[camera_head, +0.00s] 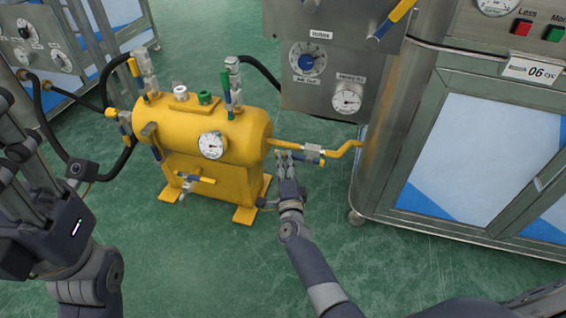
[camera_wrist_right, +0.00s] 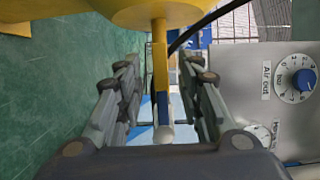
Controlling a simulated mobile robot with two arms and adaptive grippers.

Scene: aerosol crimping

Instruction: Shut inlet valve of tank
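The yellow tank (camera_head: 222,130) stands on the floor at the middle left. A yellow pipe (camera_head: 285,144) leaves its right side toward the steel cabinet. The inlet valve on this pipe has a blue handle (camera_head: 312,147) lying roughly along the pipe. My right gripper (camera_head: 290,160) is just below the pipe, near the valve. My left gripper (camera_head: 30,175) is at the left edge, away from the tank.
The steel cabinet (camera_head: 385,150) on the right carries a dial panel (camera_head: 320,80) above the pipe. Black hoses (camera_head: 105,95) run left of the tank. A pressure gauge (camera_head: 212,145) and a lower blue-handled valve (camera_head: 195,178) face the front. Green floor (camera_head: 170,260) is open in front.

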